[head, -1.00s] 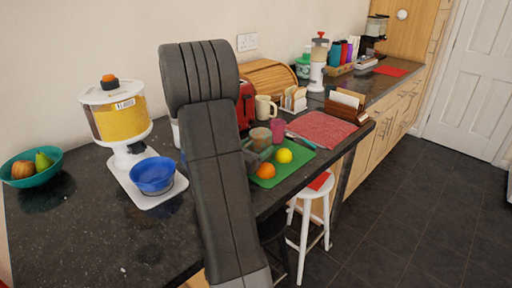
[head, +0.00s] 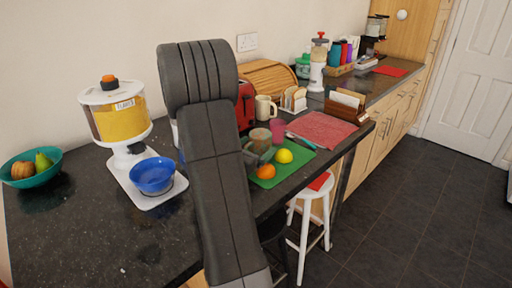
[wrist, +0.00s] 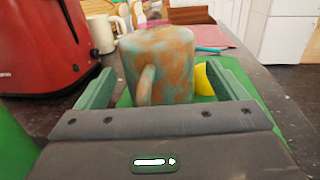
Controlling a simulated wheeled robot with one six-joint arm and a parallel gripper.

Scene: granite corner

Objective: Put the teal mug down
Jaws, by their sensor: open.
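The teal mug (wrist: 170,65), mottled teal and rusty brown, stands upright between the two green fingers of my gripper (wrist: 160,74) in the wrist view. The fingers are open, one on each side of it, and the mug's handle points toward the wrist camera. Its base is hidden behind the gripper body. In the head view the mug (head: 260,137) shows just right of my arm, at the green mat (head: 296,161). My arm hides most of the gripper there.
A red toaster (wrist: 40,45) is close on the left in the wrist view. A cream mug (head: 265,107), a pink cup (head: 278,130), a lemon (head: 284,156) and an orange (head: 266,171) surround the mug. Bare worktop (head: 90,220) lies at the near left.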

